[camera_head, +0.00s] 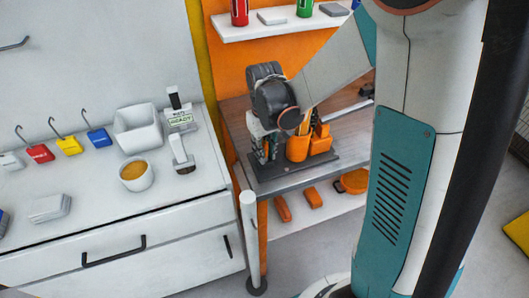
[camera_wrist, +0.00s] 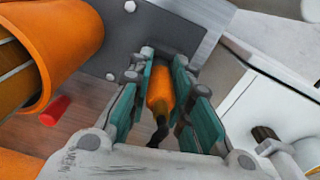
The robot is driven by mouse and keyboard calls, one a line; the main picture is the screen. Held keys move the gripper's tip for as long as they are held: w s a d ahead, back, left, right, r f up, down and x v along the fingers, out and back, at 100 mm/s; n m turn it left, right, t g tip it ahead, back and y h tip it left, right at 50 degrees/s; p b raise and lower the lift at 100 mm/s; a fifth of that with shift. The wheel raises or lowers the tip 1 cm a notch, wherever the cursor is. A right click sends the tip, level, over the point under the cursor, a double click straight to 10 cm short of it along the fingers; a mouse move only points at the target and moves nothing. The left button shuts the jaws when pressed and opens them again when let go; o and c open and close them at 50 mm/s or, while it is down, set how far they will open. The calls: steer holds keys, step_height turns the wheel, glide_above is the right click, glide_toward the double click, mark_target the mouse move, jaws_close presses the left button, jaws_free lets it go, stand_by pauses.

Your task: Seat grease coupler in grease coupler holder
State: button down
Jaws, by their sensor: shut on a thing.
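My gripper (camera_wrist: 163,75) is shut on a slim orange piece with a dark end, which I take to be the grease coupler (camera_wrist: 160,92). It lies between the teal finger pads in the wrist view. In the head view my gripper (camera_head: 264,156) points down over the left part of a dark grey base plate (camera_head: 292,170) on the workbench. The coupler is hidden by my fingers there. A dark plate with bolts (camera_wrist: 118,35) shows beyond the fingertips in the wrist view. I cannot make out which part is the coupler holder, or whether the coupler touches it.
An orange cup (camera_head: 298,148) with upright tools stands close beside my gripper; it fills the left of the wrist view (camera_wrist: 75,60). A white cabinet (camera_head: 150,215) with a bin (camera_head: 138,130) and mug stands left. A shelf (camera_head: 283,30) hangs above the bench.

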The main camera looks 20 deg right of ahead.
steer(key=shift+w+f, duration=0.1)
steer(key=shift+f, duration=0.15)
steer(key=c, duration=1.5)
jaws_free()
steer(key=shift+r, duration=0.1)
step_height(320, 180, up, 12)
steer(key=p, duration=0.3)
steer(key=shift+f+p, duration=0.2)
steer(key=shift+p, duration=0.2)
steer(key=shift+s+r, duration=0.3)
steer(key=shift+r, duration=0.3)
steer(key=shift+s+r+m+t, duration=0.35)
steer(key=shift+s+r+t, duration=0.9)
steer(key=shift+s, duration=1.15)
steer(key=shift+s+r+m+t, duration=0.3)
steer(key=shift+s+r+t, duration=0.95)
steer(key=shift+s, duration=1.15)
steer(key=shift+s+r+m+t, duration=0.35)
steer(key=shift+s+r+t, duration=0.9)
steer(key=shift+s, duration=1.15)
